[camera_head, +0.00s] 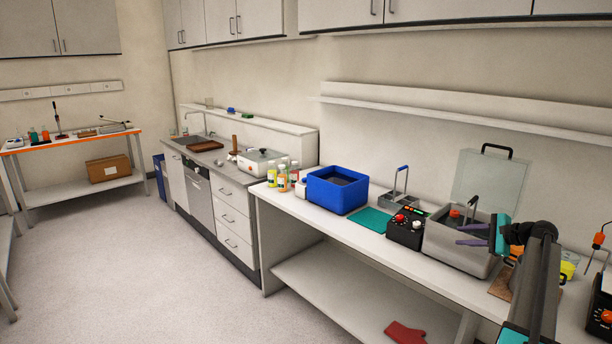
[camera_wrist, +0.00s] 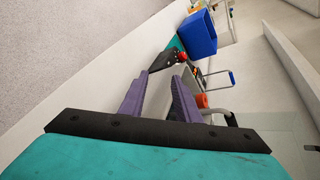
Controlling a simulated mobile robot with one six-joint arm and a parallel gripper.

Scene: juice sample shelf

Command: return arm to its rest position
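My gripper (camera_head: 460,235) has a teal body and two purple fingers. In the head view it is over the grey metal bath (camera_head: 450,248) on the bench at the right, its fingers pointing left. In the wrist view (camera_wrist: 160,76) the two fingers are apart with nothing between them. My dark arm comes in from the lower right and covers part of the bench.
A raised clear lid (camera_head: 490,180) stands behind the bath. Left of the bath are a black control box (camera_head: 406,228), teal mat (camera_head: 369,220), blue bin (camera_head: 337,190) and several bottles (camera_head: 283,176). A shelf (camera_head: 460,118) runs above. The floor left of the bench is clear.

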